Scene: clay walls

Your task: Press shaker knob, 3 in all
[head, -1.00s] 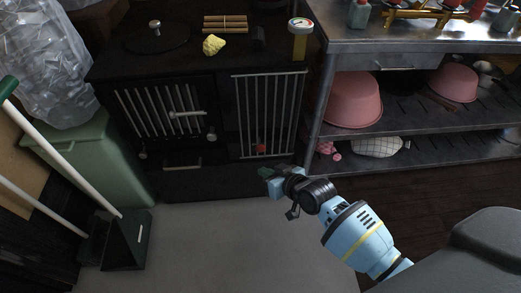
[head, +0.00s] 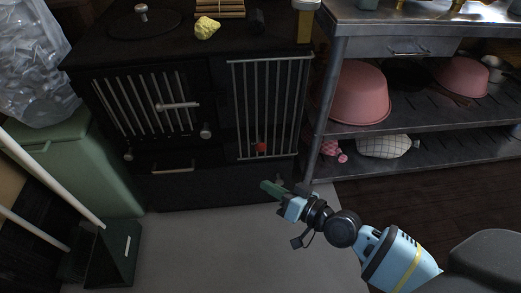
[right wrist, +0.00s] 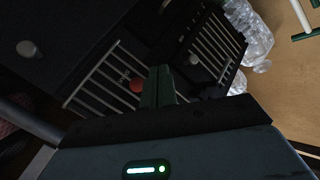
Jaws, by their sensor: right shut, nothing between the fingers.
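The black stove (head: 200,185) stands ahead with barred panels on its front. A small red knob (head: 261,147) sits low in the right barred panel; I take it to be the shaker knob. It also shows in the right wrist view (right wrist: 137,84), just left of the fingers. My right gripper (head: 270,187) is shut and empty, with its green fingers pointing toward the stove, below and in front of the red knob. The fingers also show in the right wrist view (right wrist: 160,85). They look apart from the knob. My left gripper is not in view.
A metal shelf unit (head: 390,45) with pink bowls (head: 360,95) stands right of the stove. A green bin (head: 95,160) and a dustpan (head: 115,255) with long handles are at left. A yellow lump (head: 207,28) lies on the stove top. The grey floor in front is clear.

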